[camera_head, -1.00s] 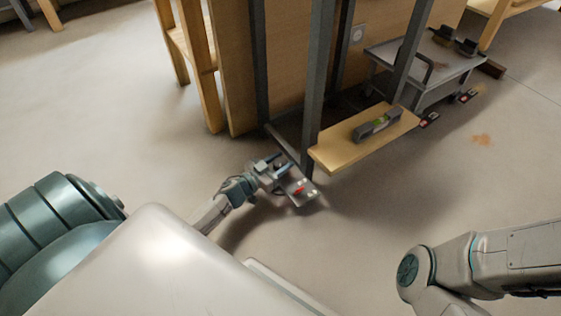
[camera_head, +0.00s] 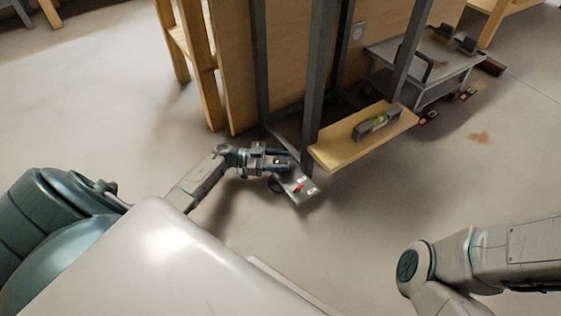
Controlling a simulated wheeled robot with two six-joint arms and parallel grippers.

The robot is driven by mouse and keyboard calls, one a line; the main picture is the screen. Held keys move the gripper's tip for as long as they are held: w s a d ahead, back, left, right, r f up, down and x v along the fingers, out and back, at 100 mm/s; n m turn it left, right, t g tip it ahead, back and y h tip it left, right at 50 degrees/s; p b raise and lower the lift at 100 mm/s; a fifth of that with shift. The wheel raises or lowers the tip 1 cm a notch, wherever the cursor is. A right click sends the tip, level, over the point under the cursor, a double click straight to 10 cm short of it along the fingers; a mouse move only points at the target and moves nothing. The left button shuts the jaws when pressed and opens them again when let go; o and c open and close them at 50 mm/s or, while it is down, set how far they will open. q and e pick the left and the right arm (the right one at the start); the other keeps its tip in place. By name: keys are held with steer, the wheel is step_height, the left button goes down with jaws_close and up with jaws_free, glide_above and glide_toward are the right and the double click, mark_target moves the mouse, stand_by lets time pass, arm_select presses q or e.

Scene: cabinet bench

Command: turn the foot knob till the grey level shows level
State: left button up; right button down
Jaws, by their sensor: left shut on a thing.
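My left gripper (camera_head: 284,163) is low by the foot of a dark metal post, over a small grey plate. Its jaws are shut on the foot knob, which is mostly hidden by the fingers. The grey level (camera_head: 362,132) lies on a pale wooden board (camera_head: 345,152) to the right of the post. Its green vial shows, but the bubble is too small to read. The grey plate (camera_head: 299,196) at the post's foot bears a red mark and pale marks. My right arm shows at the lower right, with its gripper out of view.
Dark posts (camera_head: 316,80) stand before a wooden panel (camera_head: 231,70). A grey low cart (camera_head: 440,65) with dark items stands behind the board at the right. Small red-and-black pieces (camera_head: 429,117) are near it. The floor in front is clear.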

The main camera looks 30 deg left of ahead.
arm_select(q)
steer(key=m+g+b, duration=0.1)
steer(key=g, duration=0.1)
steer(key=m+g+h+b, duration=0.1)
steer(key=b, duration=0.1)
steer(key=shift+f+m+g+h, duration=0.2)
steer(key=shift+m+g+h, duration=0.1)
steer(key=shift+g, duration=0.1)
steer(key=shift+r+m+g+b, duration=0.15)
steer(key=shift+m+g+b, duration=0.35)
steer(key=shift+g+b, duration=0.15)
steer(key=shift+g, duration=0.25)
steer(key=o, duration=1)
